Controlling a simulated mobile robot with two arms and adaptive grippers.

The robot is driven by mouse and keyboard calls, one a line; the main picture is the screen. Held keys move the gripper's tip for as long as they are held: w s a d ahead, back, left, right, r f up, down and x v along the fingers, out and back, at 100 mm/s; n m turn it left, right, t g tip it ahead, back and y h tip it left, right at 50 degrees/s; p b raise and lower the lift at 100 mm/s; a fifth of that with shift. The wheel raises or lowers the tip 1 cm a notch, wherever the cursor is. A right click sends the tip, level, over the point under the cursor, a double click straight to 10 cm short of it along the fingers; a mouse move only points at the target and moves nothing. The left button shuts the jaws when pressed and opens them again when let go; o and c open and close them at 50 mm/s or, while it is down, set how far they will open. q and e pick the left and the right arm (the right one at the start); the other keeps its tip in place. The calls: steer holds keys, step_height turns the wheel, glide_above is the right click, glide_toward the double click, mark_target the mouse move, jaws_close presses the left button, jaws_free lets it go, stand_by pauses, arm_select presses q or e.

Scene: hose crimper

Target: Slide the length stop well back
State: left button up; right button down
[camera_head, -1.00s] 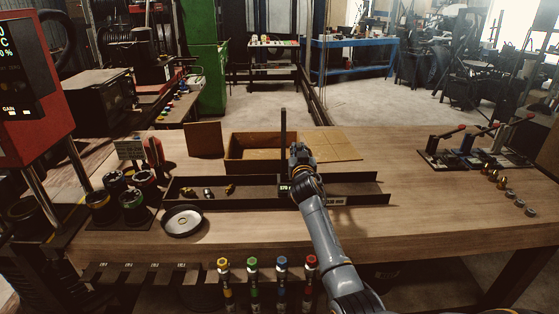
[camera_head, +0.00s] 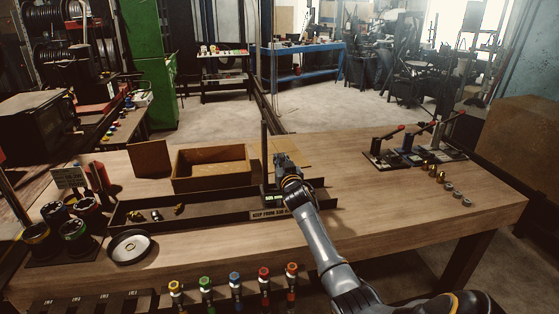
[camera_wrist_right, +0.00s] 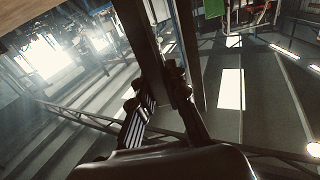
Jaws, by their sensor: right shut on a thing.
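The length stop is a tall dark upright post (camera_head: 264,140) standing on a small base (camera_head: 270,195) in the long dark channel (camera_head: 128,218) on the bench. It stands in the right half of the channel, above the "keep" label. My right gripper (camera_head: 280,163) is at the post, shut on it. In the right wrist view, the post (camera_wrist_right: 185,40) runs up between the fingers (camera_wrist_right: 158,97). The fingers hide part of the post. My left gripper is in neither view.
Small fittings (camera_head: 157,215) lie in the channel's left part. An open wooden box (camera_head: 210,178) stands behind it. A round dish (camera_head: 130,247) and cups (camera_head: 74,230) are to the left. Lever clamps (camera_head: 410,153) and loose fittings (camera_head: 440,177) are at the right.

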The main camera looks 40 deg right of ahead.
steer(key=c, duration=1.3)
jaws_free()
steer(key=v, duration=1.2)
steer(key=shift+f, duration=0.1)
